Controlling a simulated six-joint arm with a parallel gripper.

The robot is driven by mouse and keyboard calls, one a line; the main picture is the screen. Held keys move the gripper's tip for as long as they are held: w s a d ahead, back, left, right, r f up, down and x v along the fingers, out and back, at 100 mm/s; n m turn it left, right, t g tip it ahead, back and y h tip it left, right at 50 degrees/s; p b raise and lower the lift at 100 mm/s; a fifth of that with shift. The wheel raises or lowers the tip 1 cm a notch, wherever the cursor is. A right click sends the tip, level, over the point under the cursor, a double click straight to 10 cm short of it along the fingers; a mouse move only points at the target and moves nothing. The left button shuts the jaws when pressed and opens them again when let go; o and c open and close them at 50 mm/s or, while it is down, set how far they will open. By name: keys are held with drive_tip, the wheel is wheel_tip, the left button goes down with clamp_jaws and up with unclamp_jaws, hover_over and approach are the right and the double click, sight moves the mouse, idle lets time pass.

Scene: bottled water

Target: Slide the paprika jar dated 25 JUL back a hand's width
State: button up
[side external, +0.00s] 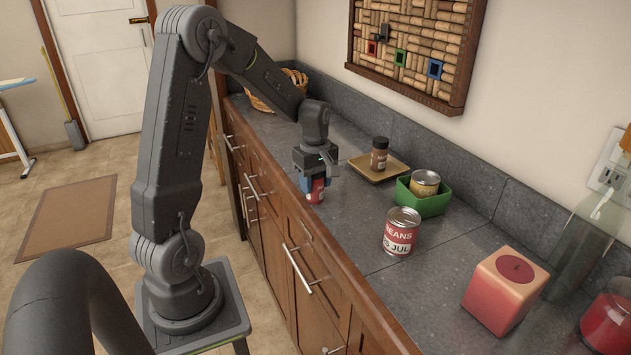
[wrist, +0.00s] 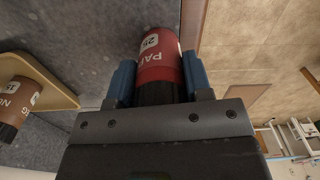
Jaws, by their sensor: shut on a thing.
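The paprika jar (side external: 317,191) is red with a dark cap, near the counter's front edge. In the wrist view its label (wrist: 151,43) shows "PAP" and "25"; the month is not readable. My gripper (side external: 313,184) comes down from above, its blue fingers on either side of the jar. In the wrist view my gripper (wrist: 159,78) is shut on the jar around its upper part and cap. I cannot tell whether the jar's base touches the counter.
A tan tray (side external: 363,166) holds a brown spice jar (side external: 379,153). A green bin (side external: 434,206) holds a yellow can (side external: 425,183). A basket (side external: 262,103) sits at the far end.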

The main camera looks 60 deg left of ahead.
drive_tip(key=shift+c, duration=1.4)
drive_tip(key=shift+w, duration=5)
drive_tip(key=o, duration=1)
wheel_tip(320, 180, up, 14)
